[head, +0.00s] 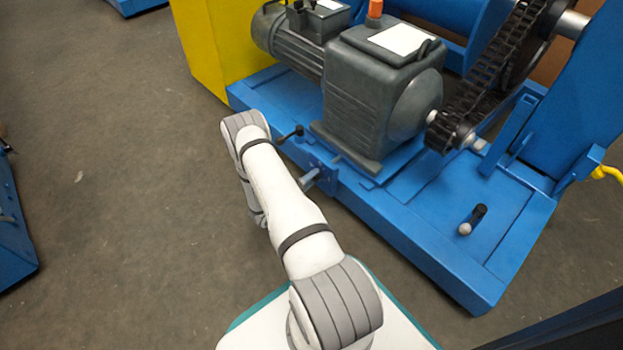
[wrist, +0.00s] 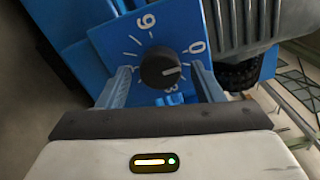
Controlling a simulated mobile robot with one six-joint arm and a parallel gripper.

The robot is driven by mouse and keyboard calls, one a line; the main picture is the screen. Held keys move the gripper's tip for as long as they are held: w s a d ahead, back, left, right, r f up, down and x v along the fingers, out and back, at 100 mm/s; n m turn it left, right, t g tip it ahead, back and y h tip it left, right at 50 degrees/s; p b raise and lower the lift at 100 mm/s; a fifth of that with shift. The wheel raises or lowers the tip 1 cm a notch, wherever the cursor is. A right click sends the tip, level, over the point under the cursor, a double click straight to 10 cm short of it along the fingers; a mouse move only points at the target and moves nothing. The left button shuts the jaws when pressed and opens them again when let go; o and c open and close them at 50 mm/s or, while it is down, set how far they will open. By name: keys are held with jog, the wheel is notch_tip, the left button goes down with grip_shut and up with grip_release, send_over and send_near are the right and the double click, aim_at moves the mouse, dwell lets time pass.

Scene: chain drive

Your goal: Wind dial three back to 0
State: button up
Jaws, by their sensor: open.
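In the wrist view, a dial with a round black knob (wrist: 158,68) sits on a blue plate (wrist: 115,38) with white tick marks and numerals. A 0 is at its right, a 3 low by my jaws, and a 9 or 6 at the top. The knob's pale pointer line aims right, seemingly a little on the 3 side of the 0. My gripper (wrist: 163,85) is open, with one blue finger on each side of the knob. Contact with the knob cannot be told. In the head view, my arm hides the gripper and the dial.
A blue machine frame (head: 400,222) carries a dark grey gearbox (head: 370,95), a motor (head: 290,45) and a black chain (head: 490,75). A small black-handled lever (head: 292,133) and a grey lever (head: 312,178) stick out near my arm.

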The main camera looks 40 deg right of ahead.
jog(key=a+p, duration=0.2)
jog(key=a, duration=0.5)
jog(key=shift+s+a, duration=0.2)
jog(key=shift+s, duration=0.1)
jog(key=s+a+r+m+g+y+p, duration=0.1)
jog(key=a+r+m+g+y+p, duration=0.2)
jog(key=r+m+p, duration=1.1)
jog(key=s+a+r+m+g+y+p, duration=0.1)
jog(key=r+m+g+y+p, duration=0.2)
jog(key=r, duration=2.4)
jog(key=s+a+r+m+t+y+p, duration=0.2)
jog(key=s+a+r+m+y+p, duration=0.2)
jog(key=r, duration=1)
jog(key=s+a+r+m+t+y+p, duration=0.2)
jog(key=s+a+r+m+y+p, duration=0.2)
jog(key=r, duration=0.9)
jog(key=s+a+r+m+t+y+p, duration=0.3)
jog(key=s+a+r+m+p, duration=0.5)
jog(key=r+p, duration=0.4)
notch_tip(320, 180, up, 3)
jog(key=shift+s+a+f+m+y, duration=0.15)
jog(key=shift+s+a+m+y, duration=0.3)
jog(key=shift+a, duration=0.45)
jog(key=shift+w, duration=0.1)
